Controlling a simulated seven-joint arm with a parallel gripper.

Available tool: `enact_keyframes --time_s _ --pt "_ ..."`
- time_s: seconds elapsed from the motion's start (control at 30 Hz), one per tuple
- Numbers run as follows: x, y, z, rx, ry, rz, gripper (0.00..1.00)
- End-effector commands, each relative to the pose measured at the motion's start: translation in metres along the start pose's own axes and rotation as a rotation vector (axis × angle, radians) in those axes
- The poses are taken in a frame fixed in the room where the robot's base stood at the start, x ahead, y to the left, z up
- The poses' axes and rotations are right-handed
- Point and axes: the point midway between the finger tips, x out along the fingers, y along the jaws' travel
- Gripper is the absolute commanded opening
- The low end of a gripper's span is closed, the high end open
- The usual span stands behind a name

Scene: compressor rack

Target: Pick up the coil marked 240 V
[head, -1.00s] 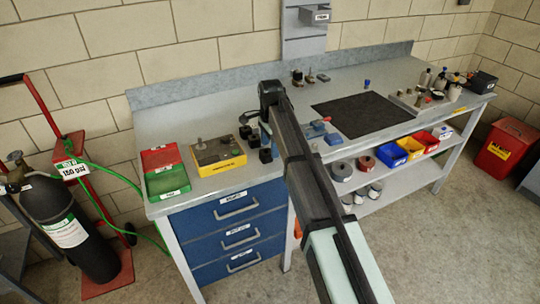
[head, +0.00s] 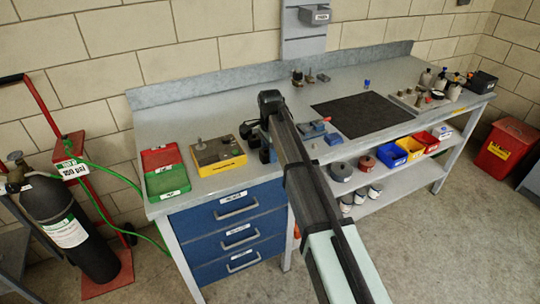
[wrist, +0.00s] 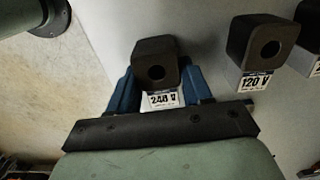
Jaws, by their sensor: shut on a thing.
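The coil marked 240 V (wrist: 155,62) is a black block with a round hole and a white label, in the middle of the wrist view. My gripper (wrist: 160,88) is shut on it, with one blue finger on each side. I cannot tell whether the coil touches the surface below. A similar black coil marked 120 V (wrist: 264,48) stands to its right, apart from my fingers. Another dark coil is cut off at the right edge. In the head view my arm largely hides my gripper, near several small black blocks (head: 266,155) on the bench.
On the workbench (head: 205,104), a red and green tray (head: 166,172) and a yellow box (head: 218,155) lie left of the blocks. A black mat (head: 362,115) and bottles (head: 441,79) are to the right. The back left of the bench is clear.

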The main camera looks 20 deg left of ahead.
Motion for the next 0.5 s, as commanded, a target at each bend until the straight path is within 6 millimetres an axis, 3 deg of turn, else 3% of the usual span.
enact_keyframes --time_s 0.17,0.5 --pt "-0.0002 -0.0001 0.0 0.0 0.0 0.0 0.11" --pt "-0.0075 -0.0005 -0.0001 0.0 0.0 -0.001 0.11"
